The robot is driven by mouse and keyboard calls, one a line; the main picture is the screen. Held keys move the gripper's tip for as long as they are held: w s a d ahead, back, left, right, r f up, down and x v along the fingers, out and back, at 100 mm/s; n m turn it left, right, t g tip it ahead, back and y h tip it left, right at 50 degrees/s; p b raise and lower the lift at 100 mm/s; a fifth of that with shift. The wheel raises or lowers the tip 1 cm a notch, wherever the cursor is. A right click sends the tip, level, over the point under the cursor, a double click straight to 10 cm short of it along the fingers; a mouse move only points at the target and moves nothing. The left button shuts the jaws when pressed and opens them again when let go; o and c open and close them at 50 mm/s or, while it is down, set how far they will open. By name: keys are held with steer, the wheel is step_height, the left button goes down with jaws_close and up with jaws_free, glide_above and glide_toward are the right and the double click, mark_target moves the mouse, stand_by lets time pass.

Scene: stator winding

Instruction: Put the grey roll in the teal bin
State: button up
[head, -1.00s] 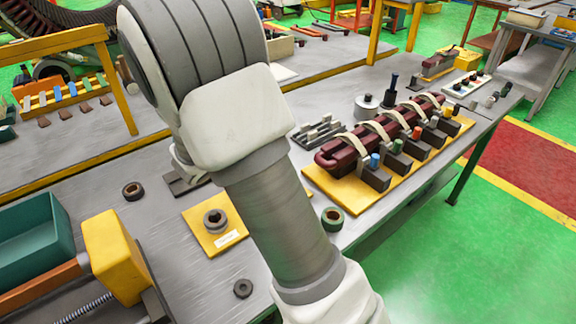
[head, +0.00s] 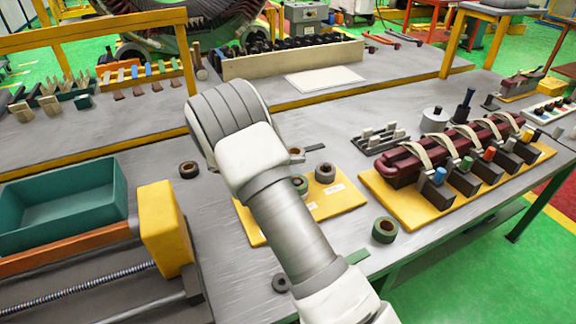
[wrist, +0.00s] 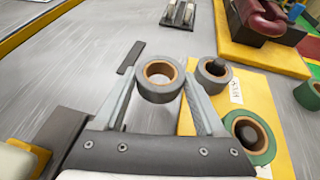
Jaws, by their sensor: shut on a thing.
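The grey roll (wrist: 160,80), a grey ring with a tan core, is between the two fingertips of my gripper (wrist: 158,88) in the wrist view. The fingers are closed on its sides, and it appears held above the grey table. In the head view my arm hides most of the gripper; part of a roll (head: 297,155) shows just right of the arm. The teal bin (head: 62,207) is at the left in the head view, open-topped and empty. My gripper is to the right of the bin, apart from it.
A yellow board (head: 330,205) carries another grey roll (head: 325,173) and a green roll (head: 299,184). Another green roll (head: 385,230) lies to its right. A yellow block (head: 165,228) stands beside the bin. Dark rings (head: 189,169) lie on the table. A maroon coil (head: 450,150) sits at the right.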

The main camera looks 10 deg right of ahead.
steer(key=shift+w+a+f, duration=0.35)
steer(key=shift+w+f, duration=0.05)
steer(key=shift+w, duration=0.15)
steer(key=shift+f, duration=2)
steer(key=shift+f, duration=0.1)
steer(key=shift+f+b, duration=0.15)
steer(key=shift+b, duration=0.25)
steer(key=o, duration=1.1)
